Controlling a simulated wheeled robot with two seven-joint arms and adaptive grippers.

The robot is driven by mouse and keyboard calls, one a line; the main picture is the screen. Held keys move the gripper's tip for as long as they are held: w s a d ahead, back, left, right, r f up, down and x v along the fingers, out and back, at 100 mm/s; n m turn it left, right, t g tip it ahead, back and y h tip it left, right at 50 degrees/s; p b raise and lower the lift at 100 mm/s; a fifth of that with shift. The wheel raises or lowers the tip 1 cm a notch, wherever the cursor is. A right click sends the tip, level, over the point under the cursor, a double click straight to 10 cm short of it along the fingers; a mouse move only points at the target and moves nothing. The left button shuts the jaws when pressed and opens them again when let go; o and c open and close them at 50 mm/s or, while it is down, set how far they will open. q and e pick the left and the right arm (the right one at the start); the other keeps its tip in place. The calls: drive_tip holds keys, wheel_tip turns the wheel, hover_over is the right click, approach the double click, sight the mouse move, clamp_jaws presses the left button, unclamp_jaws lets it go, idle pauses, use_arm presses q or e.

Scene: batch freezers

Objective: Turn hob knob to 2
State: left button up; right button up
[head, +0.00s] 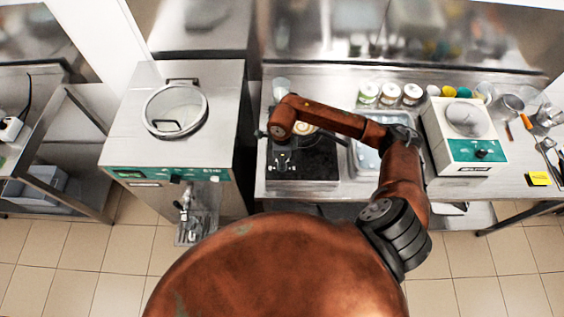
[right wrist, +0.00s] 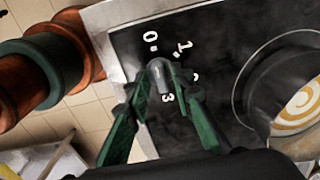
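The hob (head: 318,160) is a black plate in a steel frame on the counter; it fills much of the right wrist view (right wrist: 225,45). Its grey hob knob (right wrist: 158,75) has white marks 0, 1 and 3 around it; another mark is partly hidden by a finger. Which mark the knob points at is unclear. My right gripper (right wrist: 160,74) has its green fingertips on either side of the knob, seemingly pressed against it. In the head view, my right arm reaches in from the right over the hob. My left gripper is not in view.
A pan (right wrist: 280,90) with a cream-and-brown swirl sits on the hob, right of the knob in the wrist view. A batch freezer (head: 120,125) stands left of the counter. A white device (head: 470,150), several jars (head: 390,94) and a yellow note (head: 538,179) are right.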

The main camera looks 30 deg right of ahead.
clamp_jaws()
drive_tip(key=shift+m, duration=0.3)
drive_tip(key=shift+m+b, duration=0.7)
drive_tip(key=shift+m, duration=0.2)
drive_tip(key=m+b, duration=0.1)
drive_tip(key=m, duration=0.1)
drive_tip(key=shift+m, duration=0.4)
drive_tip(key=m+b, duration=0.2)
drive_tip(key=m, duration=1)
drive_tip(key=shift+m+b, duration=0.3)
drive_tip(key=shift+b, duration=0.05)
drive_tip(key=m, duration=0.5)
drive_tip(key=shift+m, duration=0.4)
